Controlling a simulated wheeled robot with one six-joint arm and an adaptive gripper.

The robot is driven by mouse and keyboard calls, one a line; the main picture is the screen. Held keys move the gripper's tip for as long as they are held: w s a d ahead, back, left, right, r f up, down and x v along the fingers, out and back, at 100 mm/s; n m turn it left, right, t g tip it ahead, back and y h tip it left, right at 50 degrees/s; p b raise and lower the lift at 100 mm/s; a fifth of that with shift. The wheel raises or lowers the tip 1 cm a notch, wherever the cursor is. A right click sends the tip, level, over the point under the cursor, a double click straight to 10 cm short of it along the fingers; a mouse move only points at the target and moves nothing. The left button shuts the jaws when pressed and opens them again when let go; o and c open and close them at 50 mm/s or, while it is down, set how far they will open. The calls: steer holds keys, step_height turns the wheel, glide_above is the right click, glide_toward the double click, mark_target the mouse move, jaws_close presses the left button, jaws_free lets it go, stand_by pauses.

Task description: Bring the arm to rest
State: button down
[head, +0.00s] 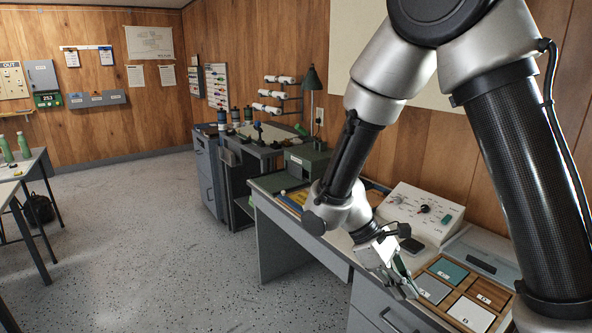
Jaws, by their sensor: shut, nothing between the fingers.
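My arm reaches down from the upper right in the head view, bent at the elbow. My gripper (402,288) hangs over the desk (268,184) at the right, close to the left side of a wooden tray (452,318). Its fingers look shut and I see nothing held between them. I cannot tell whether the fingertips touch anything. The arm hides part of the desk top and the wall behind it.
The tray holds several flat tiles. A green box (306,162) sits farther back.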

steer(key=s+d+r+m+t+y, duration=0.3)
steer(key=d+r, duration=0.4)
steer(key=r, duration=0.3)
steer(key=s+d+r+m+t+y, duration=0.4)
steer(key=d+r+m+t, duration=0.1)
steer(key=r, duration=0.6)
steer(key=shift+s+d+m, duration=0.35)
steer(key=shift+d+m, duration=0.55)
steer(key=shift+m, duration=0.2)
steer(key=c, duration=2.2)
jaws_free()
